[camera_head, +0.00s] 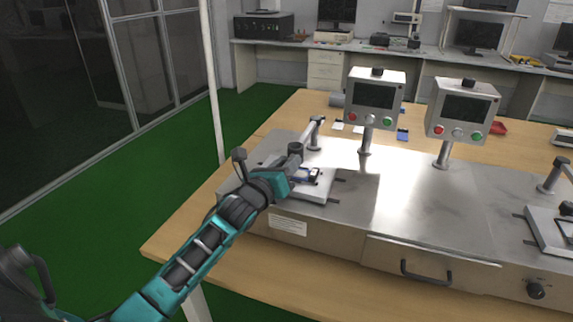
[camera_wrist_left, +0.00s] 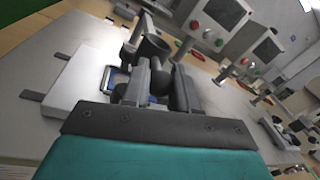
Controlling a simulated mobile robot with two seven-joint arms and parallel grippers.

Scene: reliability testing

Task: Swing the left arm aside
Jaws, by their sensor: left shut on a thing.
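My left arm comes in from the lower left in the head view. Its gripper (camera_head: 293,160) is over the left end of the metal test bench (camera_head: 345,232). The gripper is shut on the black knob (camera_head: 295,148) of a metal lever (camera_head: 313,133). In the left wrist view the two fingers (camera_wrist_left: 160,85) are close around the lower part of that knob (camera_wrist_left: 152,46). Under the gripper, a small blue-edged device (camera_head: 308,174) lies on a white plate (camera_head: 318,190); the fingers partly hide it in the wrist view. My right gripper is not in view.
Two control boxes (camera_head: 374,98) (camera_head: 462,110) on posts stand behind the plate. A second fixture (camera_head: 545,232) is at the right end of the bench. A white pole (camera_head: 212,85) stands left of the wooden table (camera_head: 290,118). Green floor (camera_head: 95,200) at the left is open.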

